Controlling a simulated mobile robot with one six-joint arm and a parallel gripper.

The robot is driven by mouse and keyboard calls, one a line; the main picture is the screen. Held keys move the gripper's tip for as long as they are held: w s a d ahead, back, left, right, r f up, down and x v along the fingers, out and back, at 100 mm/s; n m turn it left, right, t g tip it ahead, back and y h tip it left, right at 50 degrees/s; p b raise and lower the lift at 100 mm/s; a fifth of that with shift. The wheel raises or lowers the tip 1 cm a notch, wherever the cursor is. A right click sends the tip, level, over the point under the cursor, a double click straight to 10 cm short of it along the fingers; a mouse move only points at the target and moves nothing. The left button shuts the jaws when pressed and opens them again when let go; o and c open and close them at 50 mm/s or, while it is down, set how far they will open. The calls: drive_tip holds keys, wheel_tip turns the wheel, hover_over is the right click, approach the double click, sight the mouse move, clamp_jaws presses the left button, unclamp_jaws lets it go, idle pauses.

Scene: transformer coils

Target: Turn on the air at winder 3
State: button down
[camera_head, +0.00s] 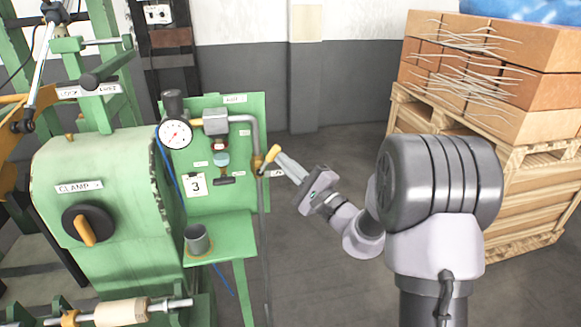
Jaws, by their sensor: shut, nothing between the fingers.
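A green panel (247,180) marked "3" stands beside the green winder (100,185). It carries a round gauge (175,134), a filter unit (218,150) and a grey pipe (257,130). A valve with a yellow handle (270,157) sits on the pipe at the panel's right edge; the handle slants up to the right. My gripper (281,157) is shut with nothing in it, and its fingertips are close to the handle's right side. I cannot tell whether they touch it.
A clamp knob (86,226) with an orange pointer is on the winder. A grey cup (196,239) stands on a green shelf below the panel. Boxes (490,50) on a wooden pallet (500,165) stand at right. Floor between is clear.

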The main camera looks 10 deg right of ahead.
sight(274, 154)
drive_tip(key=n+g, duration=0.1)
drive_tip(key=a+r+n, duration=0.1)
drive_tip(key=shift+r+n+g+p, duration=0.25)
drive_tip(key=shift+n+g+p, duration=0.05)
drive_tip(key=shift+n+g, duration=0.1)
drive_tip(key=shift+w+a+r+n+g+b, duration=0.1)
drive_tip(key=shift+a+r+n+g+b, duration=0.2)
drive_tip(key=shift+n, duration=0.2)
drive_tip(key=shift+a+r+n+g+b, duration=0.1)
drive_tip(key=shift+a+r+n+g, duration=0.1)
drive_tip(key=shift+a+n, duration=0.25)
drive_tip(key=shift+r, duration=0.1)
drive_tip(key=shift+a, duration=0.1)
